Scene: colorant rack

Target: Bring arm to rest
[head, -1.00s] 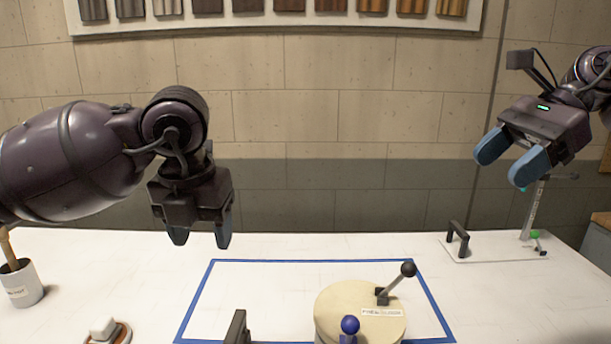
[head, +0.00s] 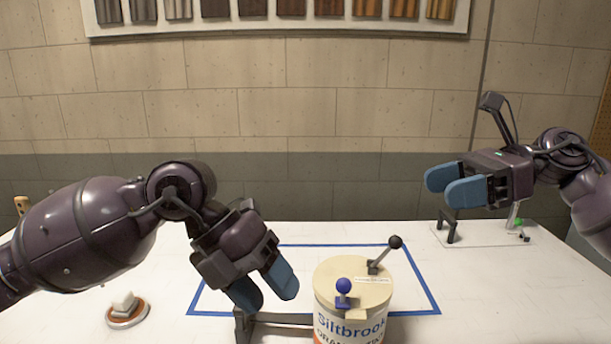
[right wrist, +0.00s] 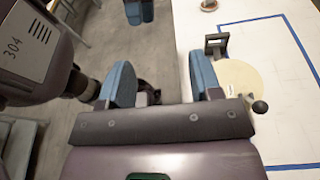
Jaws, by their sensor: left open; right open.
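My left gripper (head: 262,290) is open and empty, tilted down above the table just left of a lidded canister (head: 325,300). The canister has a cream lid with a blue knob (head: 343,286) and a black-balled lever (head: 386,252), and its label begins "Siltbrook". My right gripper (head: 454,186) is open and empty, raised at the right and pointing left. Its blue fingers also show in the right wrist view (right wrist: 162,85), with nothing between them. The canister's lid (right wrist: 238,85) is at the right of that view.
A blue tape outline (head: 415,285) surrounds the canister area on the white table. A dark handle (head: 243,325) stands beside the canister. A plate with a black handle (head: 470,237) lies back right. Colour samples hang on the wall.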

